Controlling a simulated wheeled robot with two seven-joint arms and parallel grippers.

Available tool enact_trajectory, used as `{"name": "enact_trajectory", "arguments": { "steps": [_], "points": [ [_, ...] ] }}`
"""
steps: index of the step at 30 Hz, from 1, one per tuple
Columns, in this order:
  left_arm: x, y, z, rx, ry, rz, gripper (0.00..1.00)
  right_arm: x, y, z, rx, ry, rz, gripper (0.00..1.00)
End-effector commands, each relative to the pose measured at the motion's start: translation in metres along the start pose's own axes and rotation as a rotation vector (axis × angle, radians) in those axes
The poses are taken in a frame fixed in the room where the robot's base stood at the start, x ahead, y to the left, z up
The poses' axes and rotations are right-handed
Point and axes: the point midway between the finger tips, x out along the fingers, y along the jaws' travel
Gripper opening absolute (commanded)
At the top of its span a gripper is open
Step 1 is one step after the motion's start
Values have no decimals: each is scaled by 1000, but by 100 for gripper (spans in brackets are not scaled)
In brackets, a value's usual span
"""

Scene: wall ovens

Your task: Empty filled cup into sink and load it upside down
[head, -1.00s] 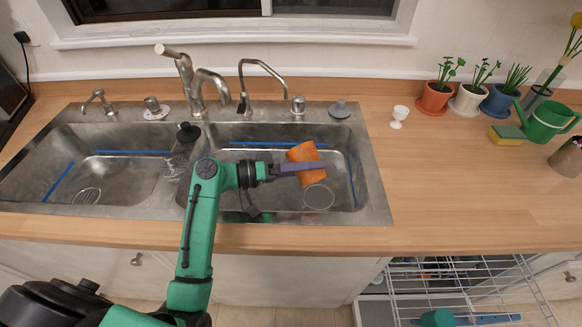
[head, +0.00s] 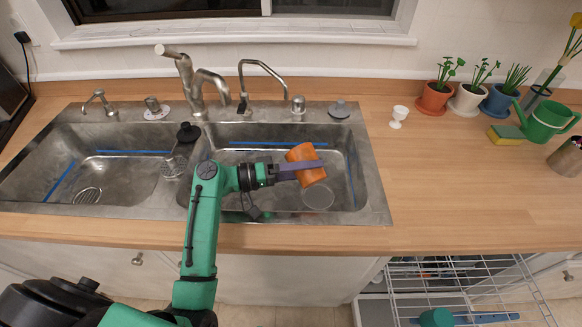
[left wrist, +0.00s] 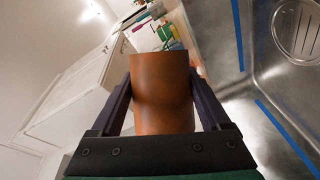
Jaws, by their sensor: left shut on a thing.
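An orange cup (head: 304,153) is held tilted over the right basin of the steel sink (head: 376,205). My left gripper (head: 300,168) is shut on the cup. In the left wrist view the cup (left wrist: 162,90) sits between the two dark fingers of my left gripper (left wrist: 162,100). The inside of the cup cannot be seen, so I cannot tell whether it holds anything. An open dishwasher with a white wire rack (head: 455,275) is at the lower right, below the counter. My right gripper is not clearly seen.
Faucets (head: 190,80) stand along the back of the sink. A white egg cup (head: 399,115), potted plants (head: 437,98), a sponge (head: 507,134) and a green watering can (head: 547,120) are on the right. The counter between (head: 460,190) is clear.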

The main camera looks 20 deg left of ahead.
Motion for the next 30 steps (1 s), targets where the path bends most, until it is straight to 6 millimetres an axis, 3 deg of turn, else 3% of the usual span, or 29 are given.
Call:
{"name": "enact_trajectory", "arguments": {
  "steps": [30],
  "points": [
    [-2,-8,-3,-129,16,39,24,0,0,0,0,0,0,50]
  ]
}}
